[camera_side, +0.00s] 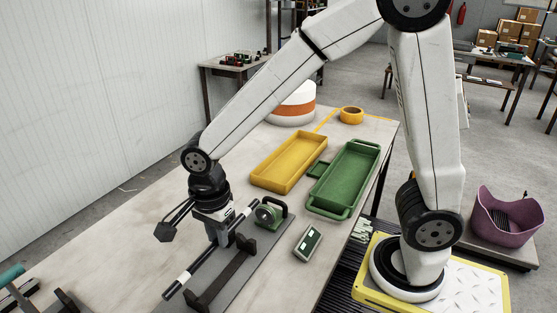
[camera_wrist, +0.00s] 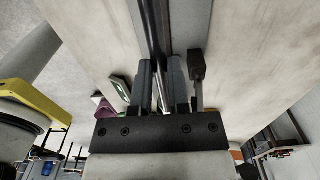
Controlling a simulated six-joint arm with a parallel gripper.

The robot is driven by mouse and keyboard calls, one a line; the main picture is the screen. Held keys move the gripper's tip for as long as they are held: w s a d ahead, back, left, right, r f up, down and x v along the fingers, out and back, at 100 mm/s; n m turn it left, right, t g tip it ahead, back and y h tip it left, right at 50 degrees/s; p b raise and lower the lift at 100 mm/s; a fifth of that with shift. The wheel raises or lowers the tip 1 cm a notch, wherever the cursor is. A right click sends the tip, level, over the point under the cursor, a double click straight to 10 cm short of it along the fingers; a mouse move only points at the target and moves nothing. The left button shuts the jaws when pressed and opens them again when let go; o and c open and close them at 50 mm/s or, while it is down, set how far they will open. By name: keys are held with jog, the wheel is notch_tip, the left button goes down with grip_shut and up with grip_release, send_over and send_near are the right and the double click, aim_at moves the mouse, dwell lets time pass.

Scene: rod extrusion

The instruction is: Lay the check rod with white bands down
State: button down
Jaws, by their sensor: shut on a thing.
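The check rod (camera_side: 187,274) is a long dark rod with white bands, seen slanting from lower left to upper right in the side view. My gripper (camera_side: 222,240) points down and is shut on it near its middle. In the wrist view the rod (camera_wrist: 154,28) runs between the two grey fingers of my gripper (camera_wrist: 160,68). The rod is beside a black stand (camera_side: 226,273) on a dark grey plate, on the stand's left. Whether the rod touches the stand or plate, I cannot tell.
A green gauge (camera_side: 269,213) stands close to the rod's upper end. A small display device (camera_side: 307,243) lies right of the plate. A yellow tray (camera_side: 262,180) and a green tray (camera_side: 319,205) lie farther back.

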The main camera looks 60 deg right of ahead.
jog(key=shift+f, duration=3.25)
jog(key=c, duration=0.5)
grip_release()
jog(key=shift+r, duration=0.2)
jog(key=shift+r, duration=3.75)
jog(key=shift+d, duration=0.1)
